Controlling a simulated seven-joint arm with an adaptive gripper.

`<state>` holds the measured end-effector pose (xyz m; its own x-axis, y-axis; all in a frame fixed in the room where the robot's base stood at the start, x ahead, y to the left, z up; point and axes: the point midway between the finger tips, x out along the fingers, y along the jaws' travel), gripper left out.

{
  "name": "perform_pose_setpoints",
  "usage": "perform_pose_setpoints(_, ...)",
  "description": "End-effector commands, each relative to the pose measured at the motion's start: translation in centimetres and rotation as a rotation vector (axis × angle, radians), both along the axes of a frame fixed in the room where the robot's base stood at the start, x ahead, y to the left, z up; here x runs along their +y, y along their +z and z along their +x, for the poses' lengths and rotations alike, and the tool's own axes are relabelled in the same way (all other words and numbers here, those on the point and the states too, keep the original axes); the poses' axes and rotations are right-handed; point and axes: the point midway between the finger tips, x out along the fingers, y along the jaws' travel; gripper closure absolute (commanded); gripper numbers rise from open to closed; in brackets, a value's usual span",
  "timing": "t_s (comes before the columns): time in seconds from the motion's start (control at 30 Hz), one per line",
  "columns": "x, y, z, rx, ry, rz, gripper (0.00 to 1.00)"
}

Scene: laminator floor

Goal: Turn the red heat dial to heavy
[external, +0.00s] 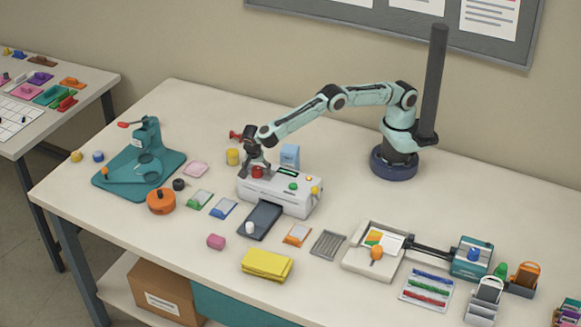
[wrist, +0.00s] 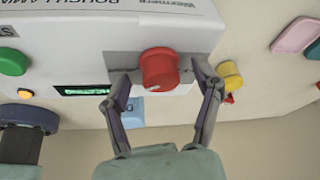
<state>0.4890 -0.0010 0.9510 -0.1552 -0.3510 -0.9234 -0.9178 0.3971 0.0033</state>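The red heat dial (external: 257,171) is on the left end of the top of the white laminator (external: 278,201). In the wrist view the dial (wrist: 159,69) sits between the two fingertips of my gripper (wrist: 160,78). In the external view my gripper (external: 256,165) is right above and around the dial. The dial's pointer and the heavy mark cannot be made out.
A green button (wrist: 12,62) and a lit green display (wrist: 85,91) are on the laminator near the dial. A yellow cylinder (external: 233,157) and a light blue box (external: 290,156) stand close behind. A dark tray (external: 261,221) extends in front.

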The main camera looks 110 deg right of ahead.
Motion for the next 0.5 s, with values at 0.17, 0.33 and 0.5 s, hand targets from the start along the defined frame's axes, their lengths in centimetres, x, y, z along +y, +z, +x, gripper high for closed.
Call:
perform_pose_setpoints(0.17,0.0,0.1,0.0,-0.002,-0.001,0.000,0.35)
perform_pose_setpoints(0.33,0.2,0.8,0.2,-0.004,0.000,-0.002,0.35)
perform_pose_setpoints(0.5,1.4,3.8,0.8,-0.009,0.002,-0.002,0.35)
